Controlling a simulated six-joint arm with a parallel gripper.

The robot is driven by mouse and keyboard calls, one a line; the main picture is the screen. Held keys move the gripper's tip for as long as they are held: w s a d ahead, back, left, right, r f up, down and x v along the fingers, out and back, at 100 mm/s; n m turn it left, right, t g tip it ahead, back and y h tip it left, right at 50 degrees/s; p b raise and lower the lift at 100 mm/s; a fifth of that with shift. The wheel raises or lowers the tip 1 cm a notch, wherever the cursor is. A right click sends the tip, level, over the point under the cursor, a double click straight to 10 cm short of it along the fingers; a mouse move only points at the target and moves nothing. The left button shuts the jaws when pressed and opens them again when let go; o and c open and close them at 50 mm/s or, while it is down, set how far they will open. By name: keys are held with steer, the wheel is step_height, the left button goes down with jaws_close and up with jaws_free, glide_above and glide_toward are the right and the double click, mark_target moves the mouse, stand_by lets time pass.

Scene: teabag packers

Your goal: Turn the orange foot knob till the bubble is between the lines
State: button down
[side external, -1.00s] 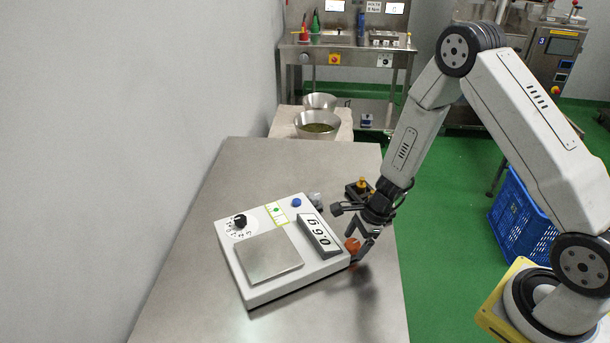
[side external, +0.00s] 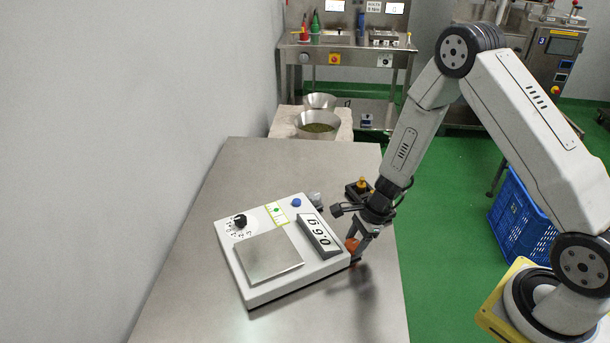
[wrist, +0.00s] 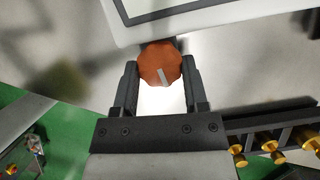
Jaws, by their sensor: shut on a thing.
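A white scale (side external: 290,283) sits on the steel table, its display (side external: 319,236) reading 0.6 g. Its green-yellow level vial (side external: 276,212) is near the back edge; a green bubble shows there, too small to place exactly against the lines. The orange foot knob (wrist: 160,64) is at the scale's corner, with a pale pointer mark running down and slightly right in the wrist view. My gripper (wrist: 158,82) is shut on the knob, one finger on each side. In the side view the knob (side external: 351,245) is partly hidden by my gripper (side external: 357,250).
A blue button (side external: 297,202) and a black dial (side external: 240,221) are on the scale, beside its steel pan (side external: 268,257). A dark block with brass knobs (side external: 359,189) stands behind my gripper. The table's front and left are clear.

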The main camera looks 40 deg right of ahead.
steer(key=shift+w+n+g, duration=0.1)
steer(key=shift+n+g, duration=0.45)
steer(key=shift+n, duration=0.8)
steer(key=shift+w+n+g, duration=0.1)
steer(key=shift+n+g, duration=0.45)
steer(key=shift+n, duration=0.8)
steer(key=shift+c, duration=0.5)
jaws_free()
steer(key=shift+d+r, duration=0.1)
steer(key=v, duration=0.7)
steer(key=shift+d+r, duration=0.2)
steer(key=shift+r, duration=0.05)
